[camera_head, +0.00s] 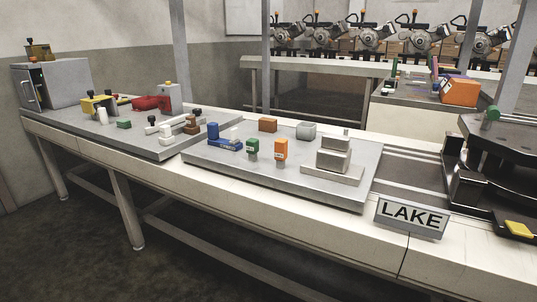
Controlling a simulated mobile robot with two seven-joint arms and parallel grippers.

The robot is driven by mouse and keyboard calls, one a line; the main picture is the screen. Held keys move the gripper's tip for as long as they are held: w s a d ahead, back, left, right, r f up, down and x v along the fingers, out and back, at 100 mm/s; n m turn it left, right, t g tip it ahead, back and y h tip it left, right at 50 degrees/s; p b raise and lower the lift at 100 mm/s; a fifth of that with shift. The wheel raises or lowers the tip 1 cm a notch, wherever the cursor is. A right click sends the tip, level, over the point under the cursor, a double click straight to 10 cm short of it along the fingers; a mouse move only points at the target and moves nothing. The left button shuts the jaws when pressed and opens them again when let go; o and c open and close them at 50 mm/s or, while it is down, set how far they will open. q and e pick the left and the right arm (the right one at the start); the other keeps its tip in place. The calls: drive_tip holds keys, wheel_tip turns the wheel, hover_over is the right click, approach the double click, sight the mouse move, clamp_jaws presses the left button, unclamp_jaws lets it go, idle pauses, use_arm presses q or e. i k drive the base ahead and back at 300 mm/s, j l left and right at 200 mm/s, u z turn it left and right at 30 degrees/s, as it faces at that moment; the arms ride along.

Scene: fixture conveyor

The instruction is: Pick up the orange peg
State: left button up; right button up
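The orange peg (281,148) stands upright near the middle of a grey fixture plate (235,171) on the long table. A green peg (252,147) stands just to its left, with a small gap between them. A stepped grey metal block (333,158) stands to its right. Neither of my grippers shows in the head view.
A blue part (223,140), a brown block (267,125) and a grey block (306,131) share the plate. A second plate at left holds several parts. A "LAKE" sign (411,217) stands at the front edge. Dark machinery (500,155) is at right.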

sight(280, 153)
drive_tip(key=z, duration=1.4)
drive_tip(key=u, duration=1.3)
drive_tip(key=i+l+z, duration=0.1)
drive_tip(key=i, duration=0.35)
drive_tip(key=i+l+z, duration=0.15)
drive_tip(key=i, duration=0.35)
